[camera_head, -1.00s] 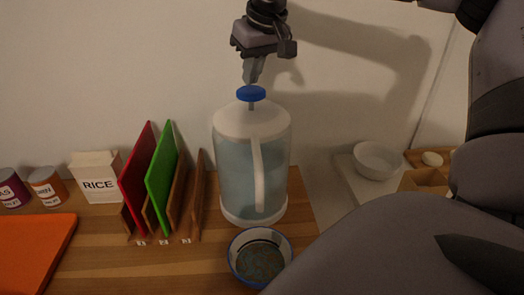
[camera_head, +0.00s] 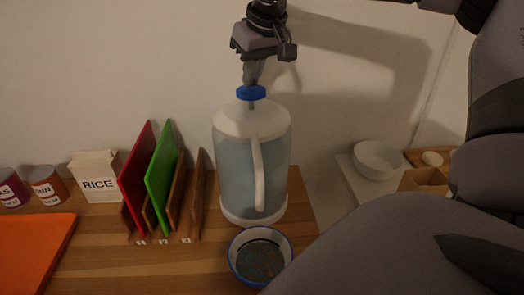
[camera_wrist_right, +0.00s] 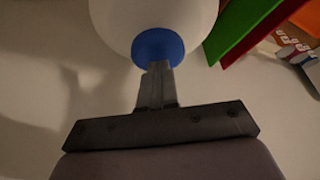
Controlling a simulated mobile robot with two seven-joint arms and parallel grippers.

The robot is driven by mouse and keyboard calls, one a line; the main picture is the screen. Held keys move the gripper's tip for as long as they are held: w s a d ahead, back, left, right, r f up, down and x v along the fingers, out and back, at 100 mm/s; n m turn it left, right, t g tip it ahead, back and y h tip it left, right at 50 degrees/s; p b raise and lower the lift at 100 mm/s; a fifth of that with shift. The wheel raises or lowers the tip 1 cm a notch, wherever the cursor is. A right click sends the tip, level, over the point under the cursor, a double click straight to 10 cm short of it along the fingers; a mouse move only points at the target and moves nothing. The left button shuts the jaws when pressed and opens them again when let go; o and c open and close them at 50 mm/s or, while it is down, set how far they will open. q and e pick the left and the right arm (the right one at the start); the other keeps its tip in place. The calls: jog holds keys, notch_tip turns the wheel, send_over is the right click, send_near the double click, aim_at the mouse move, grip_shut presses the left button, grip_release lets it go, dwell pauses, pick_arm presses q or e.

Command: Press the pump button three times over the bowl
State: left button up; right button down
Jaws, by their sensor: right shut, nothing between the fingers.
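The pump dispenser (camera_head: 234,165) is a large translucent bluish jug with a white top and a white spout running down its front. Its round blue pump button (camera_head: 251,93) stands up on a short stem. My right gripper (camera_head: 252,82) points down with shut, empty fingers right above the button, at or very near its top. In the right wrist view the shut fingertips (camera_wrist_right: 158,68) overlap the edge of the blue button (camera_wrist_right: 158,47); I cannot tell if they touch. The blue-rimmed bowl (camera_head: 235,270) sits in front of the dispenser below the spout, with dark contents. My left gripper is not in view.
A rack with red (camera_head: 138,180) and green (camera_head: 161,178) boards stands left of the dispenser. A rice box (camera_head: 97,178), cans (camera_head: 47,185) and an orange board (camera_head: 35,250) are further left. A white bowl (camera_head: 378,160) stands right. My arm covers the right side.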

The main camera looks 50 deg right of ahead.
jog(key=shift+f+b, duration=0.3)
jog(key=shift+f, duration=1)
jog(key=shift+r, duration=0.15)
jog(key=shift+r+p, duration=0.45)
jog(key=shift+r, duration=1.2)
notch_tip(320, 180, up, 6)
